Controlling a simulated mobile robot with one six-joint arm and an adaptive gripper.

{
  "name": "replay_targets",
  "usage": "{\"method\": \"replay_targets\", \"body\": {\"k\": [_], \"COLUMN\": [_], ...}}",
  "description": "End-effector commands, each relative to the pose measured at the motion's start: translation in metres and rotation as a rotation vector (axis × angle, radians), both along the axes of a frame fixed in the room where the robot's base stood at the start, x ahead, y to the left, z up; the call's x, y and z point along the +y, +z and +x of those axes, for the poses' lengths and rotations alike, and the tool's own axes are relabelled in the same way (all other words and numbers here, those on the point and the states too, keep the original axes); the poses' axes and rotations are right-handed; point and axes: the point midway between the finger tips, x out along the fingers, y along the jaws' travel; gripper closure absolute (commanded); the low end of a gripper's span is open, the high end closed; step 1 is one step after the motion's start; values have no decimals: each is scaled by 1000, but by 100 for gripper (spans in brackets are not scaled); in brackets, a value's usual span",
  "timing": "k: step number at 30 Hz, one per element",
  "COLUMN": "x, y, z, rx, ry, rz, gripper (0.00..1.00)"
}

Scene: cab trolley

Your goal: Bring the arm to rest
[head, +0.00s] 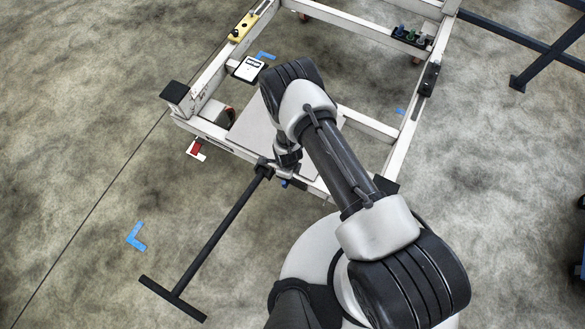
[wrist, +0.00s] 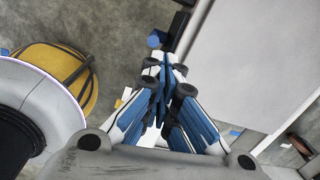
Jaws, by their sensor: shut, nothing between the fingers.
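My arm reaches from the lower right of the head view over the near end of the white trolley frame (head: 368,124). My gripper (wrist: 163,68) shows in the wrist view with its blue-and-white fingers together and nothing between them. In the head view the arm's links largely hide it. It points down near the trolley's front bar, close to the base of the black T-handled drawbar (head: 222,228). I cannot tell whether it touches anything. A pale flat panel (head: 253,125) lies in the near end of the frame and fills the right of the wrist view (wrist: 255,55).
A yellow part (head: 243,27) and a white box (head: 249,68) sit on the left rail. A black holder with coloured pieces (head: 410,38) and a black device (head: 430,78) are on the right. Blue tape (head: 136,236) marks open floor. Dark bars (head: 535,62) stand upper right.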

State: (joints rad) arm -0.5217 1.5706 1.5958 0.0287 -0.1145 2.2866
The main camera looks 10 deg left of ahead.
Motion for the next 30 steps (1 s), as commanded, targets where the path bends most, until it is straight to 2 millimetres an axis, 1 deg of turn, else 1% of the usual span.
{"method": "replay_targets", "body": {"k": [1,3,13,15,17,20,21,23,24,26,27,29,30], "x": [3,6,8,10,11,14,14,11,8,2,-3,-11,-18], "y": [6,10,14,22,38,83,106,143,168,205,230,266,290], "z": [1,2,4,10,21,49,61,77,86,97,104,110,113], "rx": [-1,-1,-1,-7,-15,-38,-49,-64,-75,-90,-101,-116,-128], "ry": [1,0,1,14,41,120,163,232,280,350,397,466,513], "rz": [1,1,1,3,4,5,4,0,-4,-12,-16,-26,-34], "gripper": [100,100,100,100,100,100,100,100,100,100,100,100,100]}}
